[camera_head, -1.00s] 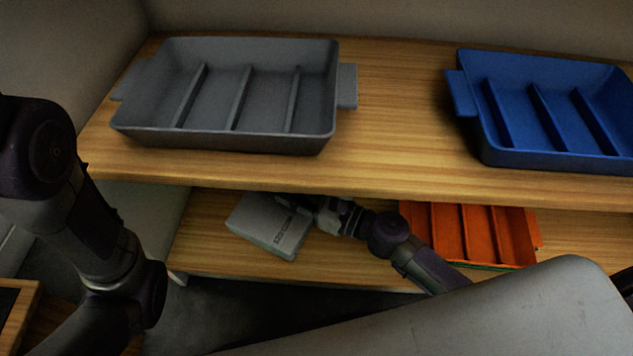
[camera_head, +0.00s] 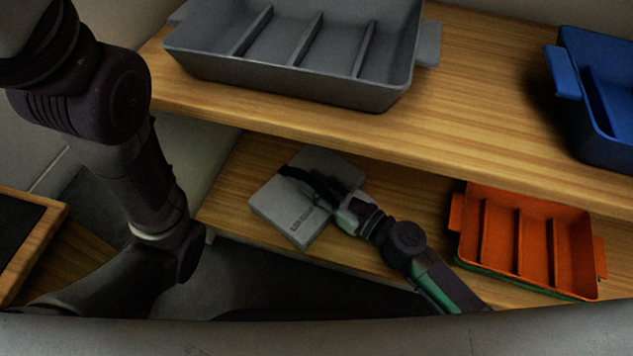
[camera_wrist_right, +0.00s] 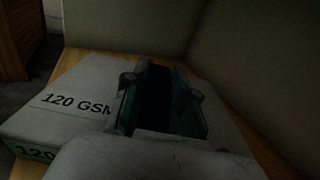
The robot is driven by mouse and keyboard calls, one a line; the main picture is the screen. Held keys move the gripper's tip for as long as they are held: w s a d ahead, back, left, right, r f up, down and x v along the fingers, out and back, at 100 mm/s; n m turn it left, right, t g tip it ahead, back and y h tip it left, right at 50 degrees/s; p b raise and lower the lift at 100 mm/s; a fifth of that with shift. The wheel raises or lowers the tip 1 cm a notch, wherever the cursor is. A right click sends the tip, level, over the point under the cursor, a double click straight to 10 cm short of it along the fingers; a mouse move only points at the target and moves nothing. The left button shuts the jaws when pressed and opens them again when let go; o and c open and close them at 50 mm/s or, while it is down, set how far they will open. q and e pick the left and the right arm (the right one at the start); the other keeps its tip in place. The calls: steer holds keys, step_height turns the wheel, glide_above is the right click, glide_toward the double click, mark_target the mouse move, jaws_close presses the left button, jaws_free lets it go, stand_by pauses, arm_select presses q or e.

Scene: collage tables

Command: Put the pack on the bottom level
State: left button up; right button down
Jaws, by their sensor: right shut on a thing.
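The pack (camera_head: 290,208) is a flat grey-white block at the left end of the bottom level (camera_head: 225,190). In the right wrist view the pack (camera_wrist_right: 75,100) shows the print "120 GSM" on its top and side. My right gripper (camera_head: 312,182) reaches in from the right over the pack and is shut on it; its fingers also show in the right wrist view (camera_wrist_right: 163,95) and hide part of the pack. The pack seems to lie on or just above the board; I cannot tell which. My left arm shows at the left, but its gripper is out of view.
The upper level (camera_head: 330,130) overhangs the bottom one and carries a grey divided tray (camera_head: 290,85) and a blue tray (camera_head: 565,75). An orange divided tray (camera_head: 483,230) stands on the bottom level at the right. Bare board lies between pack and orange tray.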

steer(key=shift+r, duration=0.15)
steer(key=c, duration=0.9)
jaws_free()
steer(key=shift+c, duration=0.2)
steer(key=shift+s, duration=0.1)
steer(key=p+v, duration=0.1)
steer(key=v, duration=0.5)
steer(key=shift+p, duration=0.35)
steer(key=shift+s+d, duration=0.45)
steer(key=shift+d, duration=0.15)
